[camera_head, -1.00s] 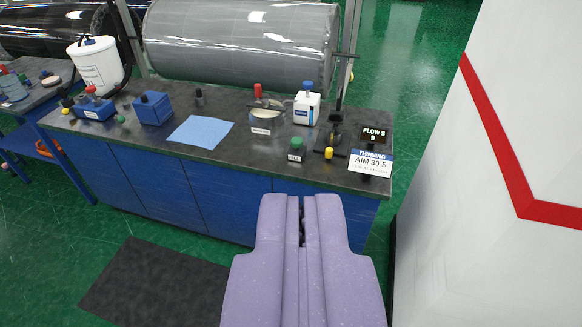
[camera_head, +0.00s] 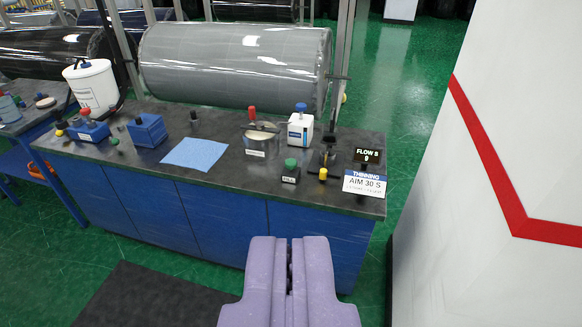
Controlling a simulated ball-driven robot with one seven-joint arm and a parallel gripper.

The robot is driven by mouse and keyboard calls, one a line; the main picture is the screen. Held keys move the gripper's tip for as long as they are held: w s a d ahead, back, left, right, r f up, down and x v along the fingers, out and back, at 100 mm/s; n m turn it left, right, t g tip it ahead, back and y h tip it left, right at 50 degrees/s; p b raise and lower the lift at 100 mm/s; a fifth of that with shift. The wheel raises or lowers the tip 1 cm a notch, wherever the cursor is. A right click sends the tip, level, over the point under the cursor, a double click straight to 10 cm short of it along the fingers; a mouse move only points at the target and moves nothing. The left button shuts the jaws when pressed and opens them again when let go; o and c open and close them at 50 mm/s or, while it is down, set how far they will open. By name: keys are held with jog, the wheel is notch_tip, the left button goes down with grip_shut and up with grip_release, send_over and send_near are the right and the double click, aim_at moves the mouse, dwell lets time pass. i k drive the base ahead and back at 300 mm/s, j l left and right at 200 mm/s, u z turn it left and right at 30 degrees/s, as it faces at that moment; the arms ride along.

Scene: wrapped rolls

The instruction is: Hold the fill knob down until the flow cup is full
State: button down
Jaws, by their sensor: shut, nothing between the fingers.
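The green fill knob (camera_head: 290,163) stands up on a small dark block marked FILL (camera_head: 290,176), near the front edge of the dark bench top. The flow cup appears to be the small dark piece on the black stand (camera_head: 322,160), right of the knob, with a yellow knob (camera_head: 323,174) in front. Its inside and fill level cannot be seen. My purple gripper (camera_head: 289,243) is shut and empty. In the picture it is below the fill knob, in front of the bench, apart from it.
A display reading FLOW S 9 (camera_head: 367,156) and a sign reading THINNING AIM 30 S (camera_head: 364,184) stand at the bench's right end. A pan (camera_head: 262,139), white bottle (camera_head: 301,127) and blue cloth (camera_head: 195,153) are also on the bench (camera_head: 235,180). A white wall (camera_head: 500,130) rises at right.

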aim_at(290, 165)
jog(key=i+j, duration=0.15)
jog(key=i, duration=0.9)
jog(key=i+j, duration=0.15)
jog(key=i, duration=0.85)
jog(key=i+j, duration=0.15)
jog(key=i, duration=0.9)
